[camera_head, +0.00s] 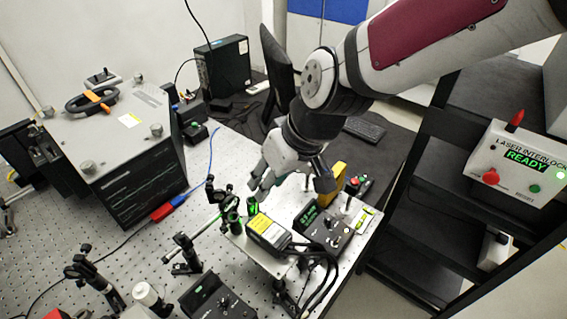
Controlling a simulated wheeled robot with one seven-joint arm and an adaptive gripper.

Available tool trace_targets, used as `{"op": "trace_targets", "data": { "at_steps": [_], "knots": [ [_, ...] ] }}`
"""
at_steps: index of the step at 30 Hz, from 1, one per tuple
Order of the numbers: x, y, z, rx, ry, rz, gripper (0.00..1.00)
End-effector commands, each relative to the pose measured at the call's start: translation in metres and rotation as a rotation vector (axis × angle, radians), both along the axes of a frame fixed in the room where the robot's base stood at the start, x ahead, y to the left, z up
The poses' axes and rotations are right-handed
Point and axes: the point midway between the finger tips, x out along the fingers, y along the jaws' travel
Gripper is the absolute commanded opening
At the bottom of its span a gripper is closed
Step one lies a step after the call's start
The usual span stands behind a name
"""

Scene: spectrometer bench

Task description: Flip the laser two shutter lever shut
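My gripper (290,187) is above the back part of the optical bench, with its two fingers spread and nothing visible between them. Below and in front of it, a black laser module (268,231) with a yellow label sits on a raised metal plate (267,262). Right of it on the plate is a black control box (322,229) with a green display and small knobs. A second, similar black box (215,300) is at the front edge of the view. The laser two shutter lever is too small to identify, and I cannot tell its position.
Posts and optics mounts (186,252) stand on the perforated table (160,262). A large grey instrument (108,125) is at left. A yellow block (333,183) is beside the right finger. A white laser interlock box reading READY (520,165) is on the right rack.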

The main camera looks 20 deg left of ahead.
Motion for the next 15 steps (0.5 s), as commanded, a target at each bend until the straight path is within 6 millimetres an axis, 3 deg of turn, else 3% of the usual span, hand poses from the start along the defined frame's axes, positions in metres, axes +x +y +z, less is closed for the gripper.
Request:
{"op": "trace_targets", "data": {
  "at_steps": [6, 15],
  "knots": [
    [0.001, 0.016, -0.036, -0.001, 0.002, 0.003, 0.32],
    [0.003, 0.029, -0.064, 0.000, 0.000, -0.001, 0.32]
  ]
}}
